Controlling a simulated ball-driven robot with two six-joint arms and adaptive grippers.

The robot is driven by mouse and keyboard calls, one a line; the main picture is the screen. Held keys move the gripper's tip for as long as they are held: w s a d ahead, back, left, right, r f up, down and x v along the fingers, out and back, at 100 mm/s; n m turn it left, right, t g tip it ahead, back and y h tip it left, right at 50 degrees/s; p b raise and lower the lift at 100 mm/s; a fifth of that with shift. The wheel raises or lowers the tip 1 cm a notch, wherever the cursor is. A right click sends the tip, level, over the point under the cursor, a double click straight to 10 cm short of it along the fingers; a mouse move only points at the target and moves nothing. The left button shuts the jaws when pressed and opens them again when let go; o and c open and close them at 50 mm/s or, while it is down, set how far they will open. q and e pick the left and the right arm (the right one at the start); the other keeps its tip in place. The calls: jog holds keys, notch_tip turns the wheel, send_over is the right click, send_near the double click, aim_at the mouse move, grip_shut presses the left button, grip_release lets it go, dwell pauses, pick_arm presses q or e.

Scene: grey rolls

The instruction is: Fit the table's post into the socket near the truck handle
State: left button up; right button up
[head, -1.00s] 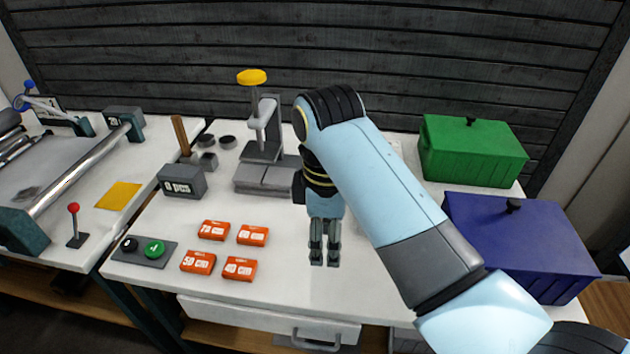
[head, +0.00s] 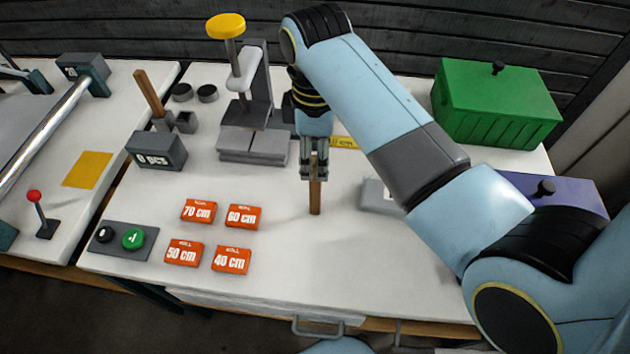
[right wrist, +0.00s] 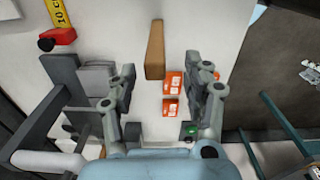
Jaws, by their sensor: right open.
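A second brown post (head: 149,95) leans beside the grey "0 pcs" block (head: 157,150) at the left. I see no truck handle, and I cannot make out a socket near one. My left gripper is not in view.
Orange length tiles (head: 231,259) lie left of the post. A grey press with a yellow knob (head: 225,26) stands behind. A green box (head: 497,104) and a blue box (head: 570,190) stand right. The front middle of the table is clear.

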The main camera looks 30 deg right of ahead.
aim_at(315, 174)
jog(key=shift+f, duration=0.5)
jog(key=shift+w+d+f, duration=0.1)
jog(key=shift+w+f, duration=0.05)
jog(key=shift+f, duration=0.15)
notch_tip(315, 174, down, 5)
jog(key=shift+w+r+p, duration=0.15)
jog(key=shift+p, duration=0.4)
jog(key=shift+c, duration=1)
jog(key=c, duration=0.5)
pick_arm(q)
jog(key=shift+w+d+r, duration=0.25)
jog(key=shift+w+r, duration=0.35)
pick_arm(e)
grip_shut()
